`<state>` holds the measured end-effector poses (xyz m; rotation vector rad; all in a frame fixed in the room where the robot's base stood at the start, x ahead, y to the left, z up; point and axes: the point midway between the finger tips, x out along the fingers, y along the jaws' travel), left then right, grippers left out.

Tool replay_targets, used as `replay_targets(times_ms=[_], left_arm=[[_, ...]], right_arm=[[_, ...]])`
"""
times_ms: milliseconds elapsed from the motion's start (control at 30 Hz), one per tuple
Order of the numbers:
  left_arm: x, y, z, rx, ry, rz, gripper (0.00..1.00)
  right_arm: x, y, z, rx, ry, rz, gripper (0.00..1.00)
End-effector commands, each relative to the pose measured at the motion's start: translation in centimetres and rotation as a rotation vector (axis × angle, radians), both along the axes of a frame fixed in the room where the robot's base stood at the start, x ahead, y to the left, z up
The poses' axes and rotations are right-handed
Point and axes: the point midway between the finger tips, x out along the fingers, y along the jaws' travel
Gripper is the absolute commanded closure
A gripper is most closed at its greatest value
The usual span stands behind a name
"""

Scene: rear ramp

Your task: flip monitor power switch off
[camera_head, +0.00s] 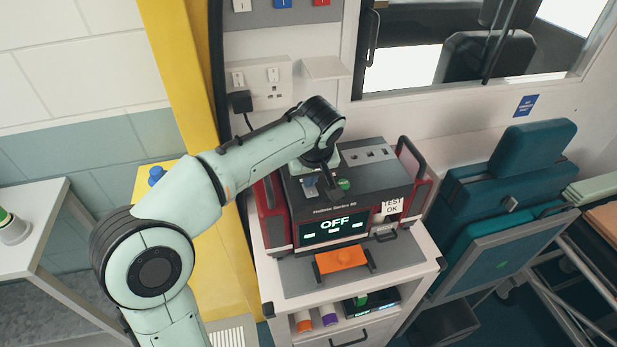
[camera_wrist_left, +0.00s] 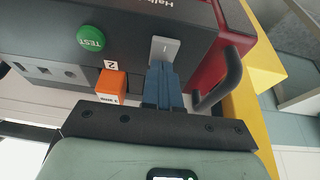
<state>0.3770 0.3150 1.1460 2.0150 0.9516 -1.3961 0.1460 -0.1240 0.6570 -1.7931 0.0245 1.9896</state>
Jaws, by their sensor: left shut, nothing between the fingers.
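The monitor (camera_head: 375,180) is a dark grey and red unit on a cabinet, and its front display (camera_head: 334,227) reads "OFF". A light grey rocker switch (camera_wrist_left: 165,48) is on its top panel. My left gripper (camera_head: 309,182) is over the left part of that panel, pointing down. In the left wrist view its blue fingers (camera_wrist_left: 163,82) are shut together with nothing between them. Their tips overlap the edge of the switch; I cannot tell whether they press on it. My right gripper is in neither view.
A green TEST button (camera_wrist_left: 90,38) and an orange block (camera_wrist_left: 112,83) are close beside the switch. A black handle (camera_wrist_left: 218,82) stands at the monitor's side. An orange item (camera_head: 340,261) lies on the cabinet front. A teal seat (camera_head: 510,185) is at the right.

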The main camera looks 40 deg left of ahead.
Motion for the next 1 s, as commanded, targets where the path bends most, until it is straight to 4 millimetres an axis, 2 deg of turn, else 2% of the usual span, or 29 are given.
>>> replay_targets(times_ms=[33,467,867,1000], left_arm=[[-0.2,0.1,-0.7,0.001,0.024,0.003,1.0],[-1.2,-0.9,-1.1,-0.003,0.038,0.005,1.0],[-1.3,-1.3,-1.0,-0.004,0.037,0.003,1.0],[-1.1,-1.0,-0.2,-0.002,0.034,0.004,1.0]], right_arm=[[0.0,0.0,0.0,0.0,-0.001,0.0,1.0],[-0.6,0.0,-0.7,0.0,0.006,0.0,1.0],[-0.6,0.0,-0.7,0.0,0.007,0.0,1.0],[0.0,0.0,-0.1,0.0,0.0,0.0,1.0]])
